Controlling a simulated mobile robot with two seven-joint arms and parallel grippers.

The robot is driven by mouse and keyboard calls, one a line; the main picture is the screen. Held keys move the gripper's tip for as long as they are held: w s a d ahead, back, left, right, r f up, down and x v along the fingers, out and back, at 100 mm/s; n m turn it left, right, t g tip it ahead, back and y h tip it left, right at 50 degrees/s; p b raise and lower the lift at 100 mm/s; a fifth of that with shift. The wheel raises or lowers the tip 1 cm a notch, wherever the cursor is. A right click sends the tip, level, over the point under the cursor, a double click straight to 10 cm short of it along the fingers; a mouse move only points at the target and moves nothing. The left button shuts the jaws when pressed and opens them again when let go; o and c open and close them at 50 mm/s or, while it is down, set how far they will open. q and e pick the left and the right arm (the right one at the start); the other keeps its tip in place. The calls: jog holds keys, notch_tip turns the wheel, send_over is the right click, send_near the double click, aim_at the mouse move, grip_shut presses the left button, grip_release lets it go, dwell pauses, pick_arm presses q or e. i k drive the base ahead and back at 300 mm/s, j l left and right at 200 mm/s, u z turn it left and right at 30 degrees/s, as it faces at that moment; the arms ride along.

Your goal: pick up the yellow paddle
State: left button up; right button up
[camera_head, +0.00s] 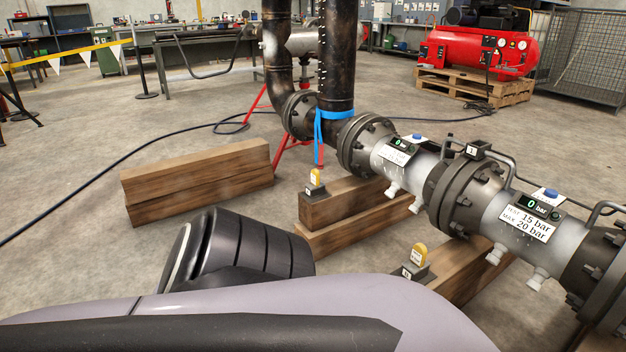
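Two small yellow pieces with rounded tops stand upright in dark blocks. One yellow piece (315,177) is on the near end of a wooden beam below the left flange. The other yellow piece (419,253) is nearer, on another beam under the pipe. Each has a white patch; I cannot tell which of them is the yellow paddle. A grey and black arm link of mine fills the bottom of the view. Neither gripper's fingers show in the head view.
A flanged pipe (482,196) with gauge boxes runs along the right, above wooden beams. Stacked timbers (197,180) lie at left. A blue strap (333,115) wraps the dark vertical pipe. A red compressor (480,52) stands behind. A dark hose (120,160) crosses the floor.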

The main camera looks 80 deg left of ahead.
aim_at(315, 183)
jog(key=u, duration=2.55)
jog(key=i+z, duration=0.1)
jog(key=z, duration=0.3)
jog(key=i+j+z, duration=0.1)
jog(key=z, duration=0.3)
jog(key=i+j+z, duration=0.1)
jog(key=z, duration=0.3)
jog(key=i+j+z, duration=0.2)
jog(key=j, duration=0.15)
jog(key=i+j+z, duration=0.2)
jog(key=j, duration=0.15)
jog(key=i+j, duration=0.1)
jog(key=j, duration=0.2)
jog(key=i+j, duration=0.1)
jog(key=j, duration=0.2)
jog(key=j+z, duration=0.1)
jog(key=j, duration=0.2)
jog(key=i, duration=0.05)
